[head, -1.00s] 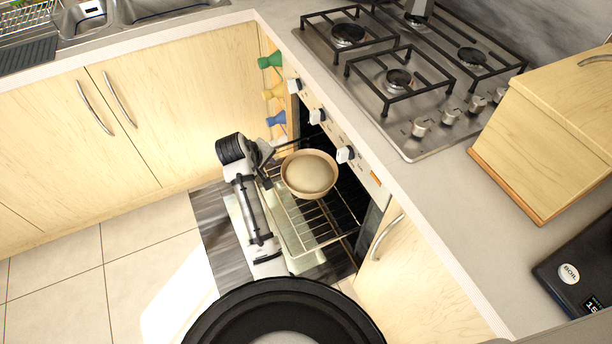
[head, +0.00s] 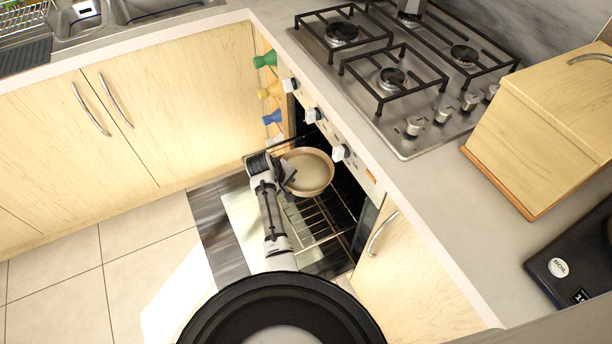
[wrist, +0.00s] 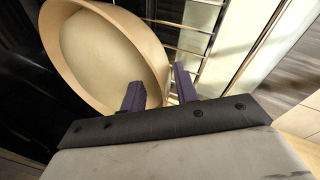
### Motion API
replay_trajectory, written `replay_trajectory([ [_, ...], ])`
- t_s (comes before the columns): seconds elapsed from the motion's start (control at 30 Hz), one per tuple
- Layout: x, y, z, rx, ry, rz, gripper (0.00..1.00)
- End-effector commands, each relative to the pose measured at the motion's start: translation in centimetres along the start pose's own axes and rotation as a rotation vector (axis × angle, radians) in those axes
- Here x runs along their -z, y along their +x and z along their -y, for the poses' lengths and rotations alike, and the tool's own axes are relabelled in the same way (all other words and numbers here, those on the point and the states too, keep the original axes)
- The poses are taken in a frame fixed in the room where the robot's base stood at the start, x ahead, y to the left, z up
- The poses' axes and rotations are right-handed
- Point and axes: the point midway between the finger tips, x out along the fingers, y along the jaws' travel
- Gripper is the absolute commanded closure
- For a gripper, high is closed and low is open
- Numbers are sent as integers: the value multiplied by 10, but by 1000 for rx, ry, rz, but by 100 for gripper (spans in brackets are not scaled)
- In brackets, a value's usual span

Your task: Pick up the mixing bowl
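The mixing bowl (head: 310,171) is a light tan round bowl on the wire rack of the open oven. It also shows in the wrist view (wrist: 100,60), filling the upper left. My gripper (wrist: 158,76) has its two purple fingers apart. The left finger overlaps the bowl's inside and the right finger is outside it, with the bowl's wall between them. I cannot tell whether either finger touches the wall. In the head view my gripper (head: 284,170) is at the bowl's left edge, its fingers mostly hidden by the wrist.
The oven rack (head: 316,225) extends below the bowl, with the open oven door (head: 243,213) to its left. Oven knobs (head: 341,152) and the counter edge are close on the right. A cooktop (head: 400,75) is above. Floor (head: 150,245) is clear at the left.

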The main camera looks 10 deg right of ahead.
Motion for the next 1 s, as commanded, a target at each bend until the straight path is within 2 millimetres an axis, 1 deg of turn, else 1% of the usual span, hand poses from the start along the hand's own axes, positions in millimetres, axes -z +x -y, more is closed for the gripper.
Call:
replay_trajectory([
  [0.1, 0, 15, -1, 1, 0, 2, 70],
  [0.2, 0, 24, 0, 1, -1, 1, 70],
  [0.3, 1, 28, 0, 0, -1, -1, 70],
  [0.47, 1, 28, 0, 0, -1, -1, 70],
  [0.5, 1, 28, 0, 0, -1, -2, 71],
  [0.7, 1, 28, 0, 0, -1, -1, 98],
  [0.73, 1, 28, 0, 0, -1, -1, 100],
  [1.0, 1, 28, 0, 0, -1, -1, 100],
])
